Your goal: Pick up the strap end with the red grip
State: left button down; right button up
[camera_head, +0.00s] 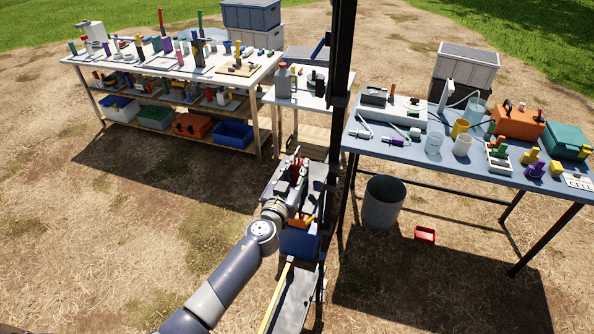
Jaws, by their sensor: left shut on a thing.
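My left arm reaches up from the bottom of the picture. Its gripper (295,170) is shut on a small red piece (296,164), which fits the red grip of the strap end. Most of that piece is hidden by the fingers, and no strap can be made out leading from it. The gripper is over a narrow grey surface beside the dark upright post. My right gripper is out of view.
Below my gripper, a blue bin (298,242) holds orange items. A yellow strip (274,297) runs along the bottom. A dark post (341,90) stands close on the right.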

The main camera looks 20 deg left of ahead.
aim_at(295, 163)
pick_arm(q)
jog(key=shift+r, duration=0.1)
jog(key=shift+r+p, duration=0.3)
jog(key=shift+r, duration=0.1)
notch_tip(295, 163, up, 3)
jog(key=shift+r+p, duration=0.1)
jog(key=shift+p, duration=0.55)
jog(key=s+d+b, duration=0.2)
jog(key=s+d, duration=0.1)
jog(key=s, duration=0.4)
jog(key=s+d+b, duration=0.2)
jog(key=s+d, duration=0.2)
jog(key=s, duration=0.3)
jog(key=shift+d+r, duration=0.25)
jog(key=shift+r, duration=0.15)
